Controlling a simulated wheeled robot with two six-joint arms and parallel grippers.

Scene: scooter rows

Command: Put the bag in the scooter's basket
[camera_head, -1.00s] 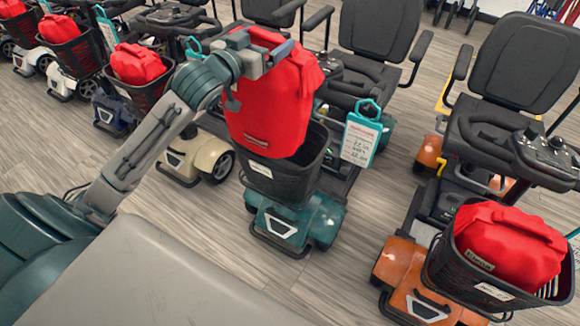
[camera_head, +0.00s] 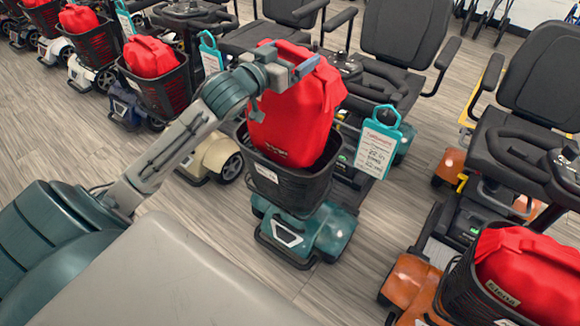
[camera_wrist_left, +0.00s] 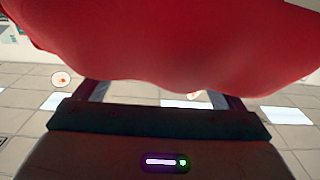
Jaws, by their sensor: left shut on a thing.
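The red bag (camera_head: 297,120) hangs upright from my left gripper (camera_head: 283,78), which is shut on its top. The bag's lower part is within the rim of the black basket (camera_head: 287,187) on the teal scooter (camera_head: 300,232). The front rim hides the bag's bottom, so I cannot tell whether it touches the basket floor. In the left wrist view the red bag (camera_wrist_left: 170,45) fills the top, in front of the gripper fingers (camera_wrist_left: 168,95). My right gripper is not in view.
A teal price tag (camera_head: 378,142) hangs right of the basket. An orange scooter (camera_head: 408,283) with a red bag (camera_head: 530,270) in its basket stands at the right. More scooters with red bags (camera_head: 150,57) line the left. Bare wood floor (camera_head: 60,130) lies at the left.

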